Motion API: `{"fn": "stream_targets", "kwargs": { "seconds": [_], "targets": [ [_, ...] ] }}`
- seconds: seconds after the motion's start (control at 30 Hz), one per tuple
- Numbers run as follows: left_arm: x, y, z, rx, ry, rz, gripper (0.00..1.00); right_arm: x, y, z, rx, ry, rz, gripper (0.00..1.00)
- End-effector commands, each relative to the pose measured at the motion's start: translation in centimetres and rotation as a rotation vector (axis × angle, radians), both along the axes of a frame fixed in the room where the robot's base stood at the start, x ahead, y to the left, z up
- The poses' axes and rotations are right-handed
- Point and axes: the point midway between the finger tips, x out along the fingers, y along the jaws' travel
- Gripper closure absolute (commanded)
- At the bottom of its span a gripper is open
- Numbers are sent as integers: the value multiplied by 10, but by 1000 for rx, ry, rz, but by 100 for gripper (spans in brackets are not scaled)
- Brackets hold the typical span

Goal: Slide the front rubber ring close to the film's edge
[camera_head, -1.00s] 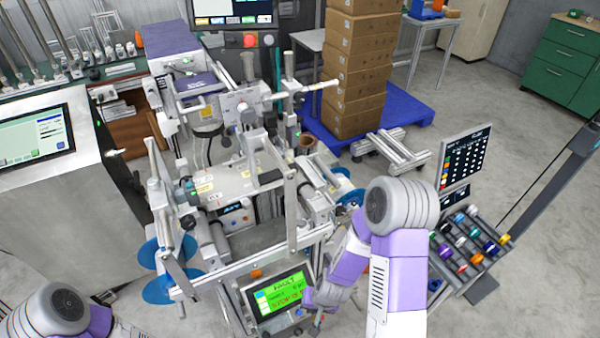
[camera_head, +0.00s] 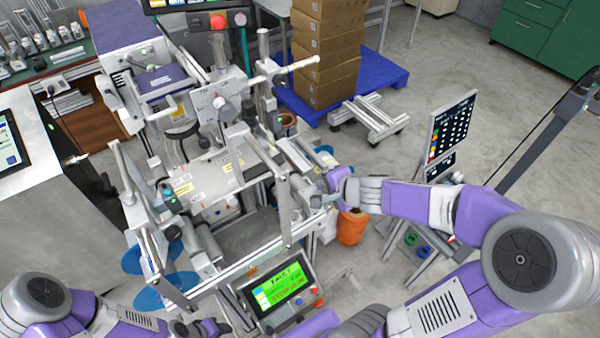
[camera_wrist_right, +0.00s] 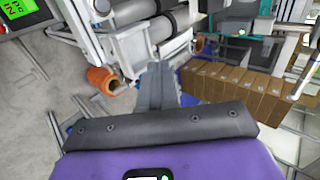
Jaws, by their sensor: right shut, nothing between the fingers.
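The film machine (camera_head: 215,175) with its rails and rollers fills the middle of the head view. A grey roller (camera_head: 205,248) lies along its front left. My right gripper (camera_head: 322,201) is at the machine's right side, beside the end of the frame. In the right wrist view its fingers (camera_wrist_right: 157,85) are shut together and empty, with grey rollers (camera_wrist_right: 150,35) beyond them.
A panel with a green screen (camera_head: 281,288) stands at the machine's front. Stacked cardboard boxes (camera_head: 327,45) sit on a blue pallet (camera_head: 385,70). Blue discs (camera_head: 160,290) flank the machine's left front.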

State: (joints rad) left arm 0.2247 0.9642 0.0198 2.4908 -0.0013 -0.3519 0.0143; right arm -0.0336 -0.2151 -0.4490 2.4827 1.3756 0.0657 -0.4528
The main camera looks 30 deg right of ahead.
Motion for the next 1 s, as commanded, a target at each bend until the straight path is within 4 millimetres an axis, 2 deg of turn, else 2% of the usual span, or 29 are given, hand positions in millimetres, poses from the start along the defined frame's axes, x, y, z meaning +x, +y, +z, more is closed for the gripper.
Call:
{"fn": "stream_targets", "kwargs": {
  "seconds": [0.1,0.5,0.73,1.0],
  "targets": [
    [0,0,-19,0,0,0,57,13,2,-19,-2,3,3,100],
    [0,0,-66,0,0,0,57,64,6,-66,-3,4,3,100],
    [0,0,-55,0,0,0,57,93,8,-59,-3,3,1,100],
    [0,0,-54,0,0,0,57,103,9,-59,-2,1,1,100]
  ]
}}
